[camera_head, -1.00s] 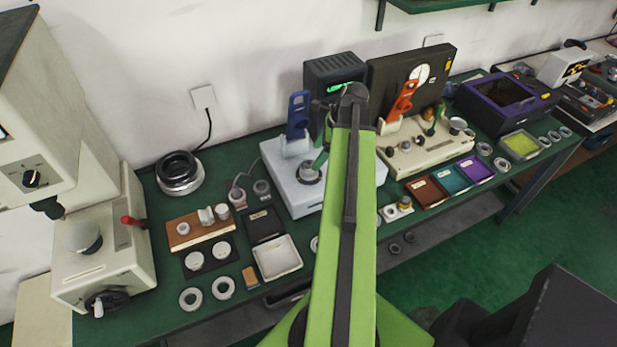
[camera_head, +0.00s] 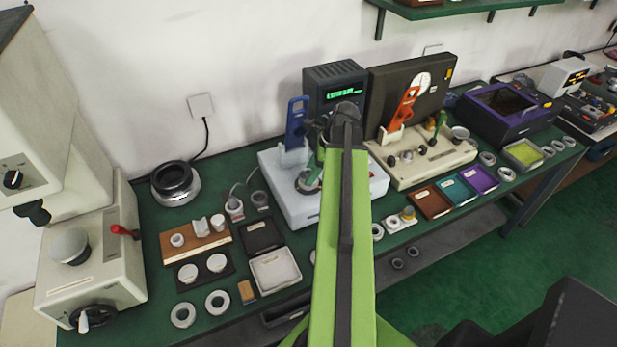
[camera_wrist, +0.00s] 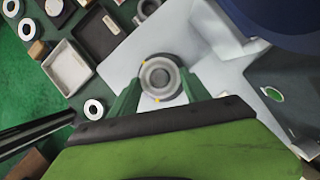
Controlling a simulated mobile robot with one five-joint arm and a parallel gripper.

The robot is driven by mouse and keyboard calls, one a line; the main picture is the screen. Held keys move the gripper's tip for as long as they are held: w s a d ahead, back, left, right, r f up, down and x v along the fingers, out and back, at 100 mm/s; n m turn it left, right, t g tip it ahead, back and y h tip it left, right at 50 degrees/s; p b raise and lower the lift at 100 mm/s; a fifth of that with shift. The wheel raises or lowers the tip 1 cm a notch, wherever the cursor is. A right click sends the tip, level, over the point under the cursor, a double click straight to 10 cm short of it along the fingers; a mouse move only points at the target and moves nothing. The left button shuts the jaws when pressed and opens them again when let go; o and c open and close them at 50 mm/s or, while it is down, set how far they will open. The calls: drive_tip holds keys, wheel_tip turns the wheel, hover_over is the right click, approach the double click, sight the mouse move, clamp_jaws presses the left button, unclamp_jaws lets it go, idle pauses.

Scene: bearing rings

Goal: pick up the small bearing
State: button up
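A small grey bearing ring (camera_wrist: 159,78) with a dark bore sits on the white instrument (camera_head: 288,205), centred ahead of my gripper in the wrist view. In the head view this bearing (camera_head: 307,183) is partly hidden by my gripper and arm. My gripper (camera_wrist: 160,88) is open, with one green finger on each side of the ring. Whether the fingers touch it cannot be told. In the head view only a green finger shows beside my arm; the rest is hidden.
A blue-handled tool (camera_head: 297,122) stands upright on the white instrument, close behind the bearing. Left are a white tray (camera_head: 276,271), a black tray (camera_head: 262,236) and loose rings (camera_head: 217,302). A beige fixture (camera_head: 425,160) stands to the right.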

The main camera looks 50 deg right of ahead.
clamp_jaws()
